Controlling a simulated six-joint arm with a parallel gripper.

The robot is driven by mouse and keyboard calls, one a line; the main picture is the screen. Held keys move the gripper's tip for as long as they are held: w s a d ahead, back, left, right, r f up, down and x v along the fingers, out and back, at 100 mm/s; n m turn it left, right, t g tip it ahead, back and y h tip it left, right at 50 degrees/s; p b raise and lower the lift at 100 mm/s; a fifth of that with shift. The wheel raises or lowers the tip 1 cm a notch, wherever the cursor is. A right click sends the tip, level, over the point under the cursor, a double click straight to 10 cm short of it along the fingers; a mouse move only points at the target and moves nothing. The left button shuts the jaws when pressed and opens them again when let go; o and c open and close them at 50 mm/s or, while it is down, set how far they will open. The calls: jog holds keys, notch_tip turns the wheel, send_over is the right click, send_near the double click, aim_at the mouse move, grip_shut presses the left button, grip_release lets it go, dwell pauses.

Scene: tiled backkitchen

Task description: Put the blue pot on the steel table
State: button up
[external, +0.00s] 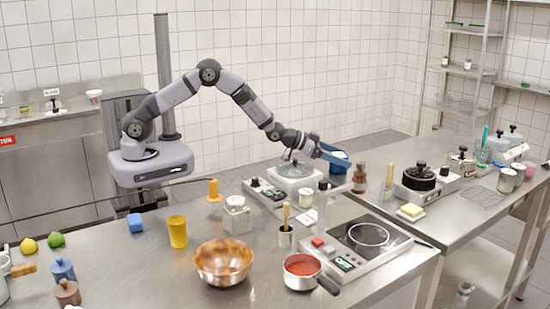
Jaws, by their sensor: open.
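The blue pot (341,157) is near the middle of the external view, at the far side of the worktops. It is small and partly hidden behind my gripper, and what it rests on is hard to see. My gripper (334,154) is open, its jaws right at the pot in the picture; I cannot tell whether they touch it. A steel table (130,265) fills the front, and another steel table (440,222) stands at the right. A blue-grey lidded jar (63,270) stands at the front left.
A scale-like device (294,174) lies below my wrist. Bottles (359,179) and a black pot (419,178) stand to the right. Some bare steel shows around the yellow cup (177,232).

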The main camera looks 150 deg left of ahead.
jog(key=shift+b+v, duration=0.9)
jog(key=shift+v, duration=3.5)
jog(key=w+d+r+m+h+p, duration=0.1)
jog(key=w+d+p, duration=0.1)
jog(key=w+d, duration=0.1)
jog(key=w+d+r+m+h+p, duration=0.1)
jog(key=w+d+r+p, duration=0.1)
jog(key=d, duration=0.4)
jog(key=w+d+r+h+p, duration=0.1)
jog(key=w+d+h, duration=0.1)
jog(key=w+d, duration=0.2)
jog(key=shift+w+d+r+m+p, duration=0.3)
jog(key=shift+w+d+m+p, duration=0.1)
jog(key=shift+d, duration=0.3)
jog(key=w+d+r+m+g+h+p, duration=0.1)
jog(key=d+h+p, duration=0.1)
jog(key=d, duration=0.6)
jog(key=w+d+r+m+h+p, duration=0.1)
jog(key=d+m+p, duration=0.1)
jog(key=d, duration=0.6)
jog(key=s+d+r+m+g+h+p, duration=0.2)
jog(key=s+d, duration=0.6)
jog(key=d, duration=0.4)
jog(key=s+d+r+m+g+h+p, duration=0.2)
jog(key=s+d+m+g+p, duration=0.2)
jog(key=s+d, duration=0.5)
jog(key=d+p, duration=0.2)
jog(key=d, duration=0.2)
jog(key=shift+r, duration=0.4)
